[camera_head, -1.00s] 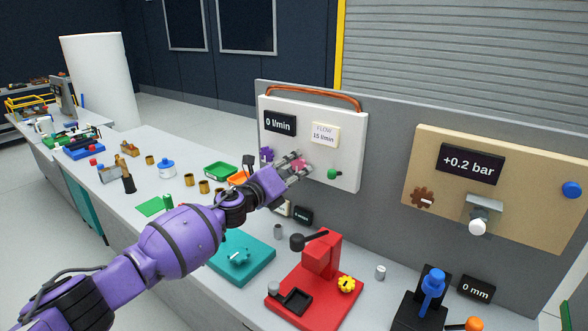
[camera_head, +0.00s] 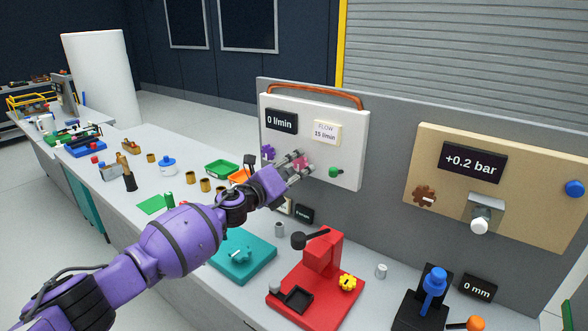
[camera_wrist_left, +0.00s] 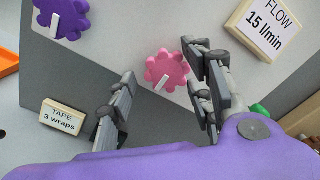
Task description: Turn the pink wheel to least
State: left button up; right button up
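The pink wheel (camera_wrist_left: 166,70) is a lobed knob with a white pointer mark, mounted on the white panel (camera_head: 348,112). The mark slants toward the lower left in the left wrist view. In the head view the wheel (camera_head: 302,165) is partly hidden by the fingers. My left gripper (camera_head: 305,162) is open at the panel. In the left wrist view its fingers stand on either side of the wheel, the right finger much closer to it. I cannot tell whether they touch it. The panel's display (camera_head: 282,121) reads 0 l/min. My right gripper is not in view.
A purple wheel (camera_wrist_left: 62,14) sits left of the pink one, and a green knob (camera_head: 335,172) to its right. A FLOW 15 l/min label (camera_head: 327,132) is above. A TAPE 3 wraps label (camera_wrist_left: 63,117) is lower left. The bench below holds several parts.

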pick_arm(q)
jog(key=shift+r, duration=0.1)
jog(key=shift+s+a, duration=0.15)
jog(key=v, duration=1.1)
jog(key=shift+s+a, duration=0.15)
jog(key=shift+s, duration=0.15)
